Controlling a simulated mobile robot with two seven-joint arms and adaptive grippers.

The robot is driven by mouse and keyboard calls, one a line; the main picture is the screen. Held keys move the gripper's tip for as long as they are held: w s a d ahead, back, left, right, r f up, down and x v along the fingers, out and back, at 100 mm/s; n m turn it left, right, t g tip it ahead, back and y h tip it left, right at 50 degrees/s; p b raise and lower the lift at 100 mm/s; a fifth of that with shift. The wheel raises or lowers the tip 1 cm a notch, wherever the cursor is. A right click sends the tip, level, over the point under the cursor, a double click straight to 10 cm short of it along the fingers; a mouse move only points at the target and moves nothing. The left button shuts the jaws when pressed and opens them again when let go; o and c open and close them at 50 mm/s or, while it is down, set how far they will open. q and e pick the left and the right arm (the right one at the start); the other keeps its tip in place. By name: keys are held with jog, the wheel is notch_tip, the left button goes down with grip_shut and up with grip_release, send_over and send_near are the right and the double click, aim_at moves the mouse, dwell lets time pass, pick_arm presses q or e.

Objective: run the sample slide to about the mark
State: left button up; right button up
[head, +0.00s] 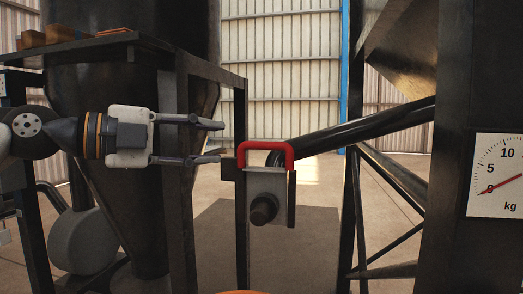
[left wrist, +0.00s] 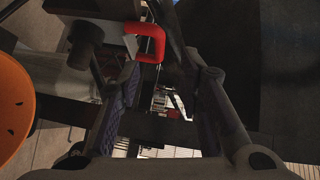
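The sample slide is a grey housing (head: 265,183) with a red U-shaped handle (head: 266,145) on top and a dark round spout (head: 264,210) on its front. It sits at the end of a dark sloping pipe (head: 370,125). My left gripper (head: 221,142) comes in from the left, open and empty, with its fingertips a short way left of the red handle. The red handle also shows in the left wrist view (left wrist: 152,42), near the top, beyond the spread fingers (left wrist: 170,75). I cannot make out a mark on the slide. My right gripper is not in view.
A dial (head: 497,174) marked in kg stands at the right, its red needle near 0. Dark posts (head: 182,180) and a hopper stand behind my left arm. An orange round thing (left wrist: 14,108) shows at the left wrist view's left edge.

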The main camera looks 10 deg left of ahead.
aim_at(261, 146)
pick_arm(q)
jog(key=x, duration=0.7)
jog(key=p+x, duration=0.1)
jog(key=x, duration=0.3)
jog(key=shift+s+d, duration=0.15)
jog(key=shift+d, duration=0.3)
